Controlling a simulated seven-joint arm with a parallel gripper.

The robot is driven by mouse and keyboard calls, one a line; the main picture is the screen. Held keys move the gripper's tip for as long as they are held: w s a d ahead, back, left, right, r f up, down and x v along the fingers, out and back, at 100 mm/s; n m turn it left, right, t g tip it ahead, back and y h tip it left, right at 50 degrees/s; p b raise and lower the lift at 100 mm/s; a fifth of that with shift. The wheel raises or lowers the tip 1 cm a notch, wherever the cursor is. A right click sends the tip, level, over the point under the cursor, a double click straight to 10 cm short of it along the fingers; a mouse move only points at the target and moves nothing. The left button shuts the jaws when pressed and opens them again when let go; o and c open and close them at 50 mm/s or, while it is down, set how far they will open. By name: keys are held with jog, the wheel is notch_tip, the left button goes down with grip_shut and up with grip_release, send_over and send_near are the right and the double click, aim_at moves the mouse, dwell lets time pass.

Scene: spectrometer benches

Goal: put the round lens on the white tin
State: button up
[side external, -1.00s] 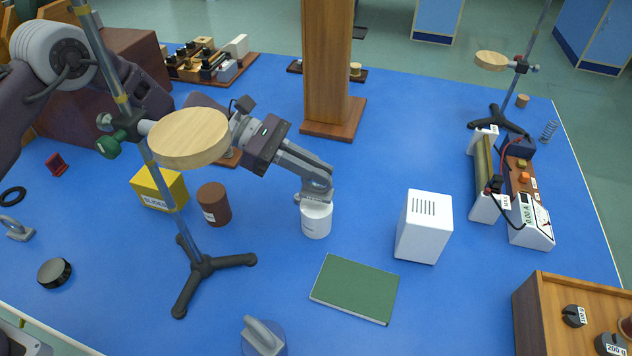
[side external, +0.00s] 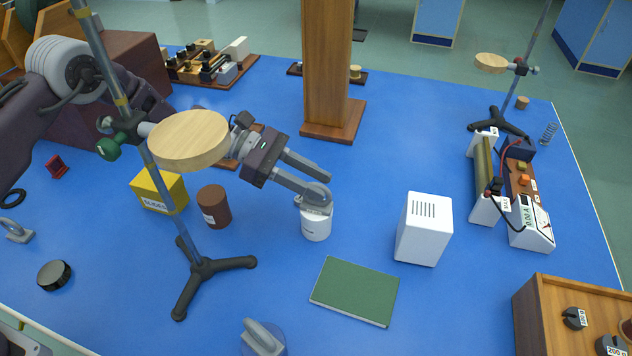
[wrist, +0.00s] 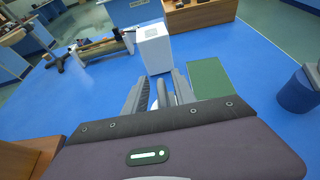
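The white tin (side external: 315,226) stands upright on the blue bench, left of the white box. A grey rounded piece, seemingly the round lens (side external: 314,197), is at the tin's top, partly hidden by my lower finger. My gripper (side external: 325,189) is just above the tin with its fingers spread apart. In the wrist view my gripper (wrist: 161,85) shows a gap between its fingers, with a pale, narrow rounded shape (wrist: 161,93) in it. How the lens rests on the tin is hard to tell.
A white box (side external: 424,230) and a green book (side external: 355,291) lie close by on the right. A tripod stand with a wooden disc (side external: 188,140), a brown jar (side external: 214,206) and a yellow box (side external: 159,190) are left. A wooden pillar (side external: 328,75) rises behind.

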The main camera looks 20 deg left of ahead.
jog(key=v, duration=1.1)
jog(key=shift+a, duration=0.2)
jog(key=shift+r, duration=0.1)
